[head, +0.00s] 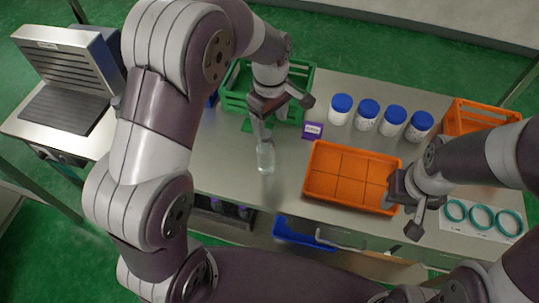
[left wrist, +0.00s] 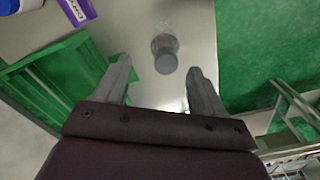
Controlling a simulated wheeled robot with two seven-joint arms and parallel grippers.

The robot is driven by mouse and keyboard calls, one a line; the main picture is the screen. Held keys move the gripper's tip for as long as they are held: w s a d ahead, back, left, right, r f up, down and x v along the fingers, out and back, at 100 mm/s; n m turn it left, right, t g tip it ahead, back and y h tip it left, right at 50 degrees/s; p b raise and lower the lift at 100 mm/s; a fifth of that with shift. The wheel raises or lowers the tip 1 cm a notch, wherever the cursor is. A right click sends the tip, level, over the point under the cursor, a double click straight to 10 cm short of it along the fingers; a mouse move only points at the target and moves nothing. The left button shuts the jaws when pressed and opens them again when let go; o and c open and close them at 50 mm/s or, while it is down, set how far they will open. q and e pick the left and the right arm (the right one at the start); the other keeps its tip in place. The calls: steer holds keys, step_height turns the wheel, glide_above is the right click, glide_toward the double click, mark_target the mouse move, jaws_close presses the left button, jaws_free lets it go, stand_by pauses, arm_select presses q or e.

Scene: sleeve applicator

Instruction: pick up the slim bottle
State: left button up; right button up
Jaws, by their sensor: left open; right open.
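The slim bottle (head: 266,159) is clear and stands on the steel table, just beyond my left gripper's fingertips in the head view. In the left wrist view the bottle (left wrist: 165,48) shows a grey cap and lies between the lines of the two fingers, a little ahead of them. My left gripper (head: 263,132) is open and empty; its fingers also show in the left wrist view (left wrist: 159,70). Whether a finger touches the bottle I cannot tell. My right gripper (head: 402,214) is open over the front right corner of the orange tray.
A green crate (head: 236,103) stands behind the left gripper. A purple label block (head: 312,130) and several blue-lidded white jars (head: 340,112) stand at the back. The divided orange tray (head: 345,193) lies right of the bottle. Teal rings (head: 481,217) lie at far right.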

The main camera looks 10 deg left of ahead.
mark_target(266, 133)
arm_select(q)
steer(key=shift+s+a+f+p, duration=0.1)
steer(key=shift+a+f+p, duration=0.45)
steer(key=shift+f, duration=0.55)
steer(key=f, duration=0.3)
steer(key=shift+s, duration=0.2)
steer(key=shift+d+f, duration=0.1)
steer(key=shift+f, duration=0.4)
steer(key=shift+a, duration=0.2)
steer(key=c, duration=1.3)
steer(key=shift+d, duration=0.15)
jaws_close()
arm_select(e)
steer(key=shift+a+r, duration=0.35)
steer(key=shift+r, duration=0.55)
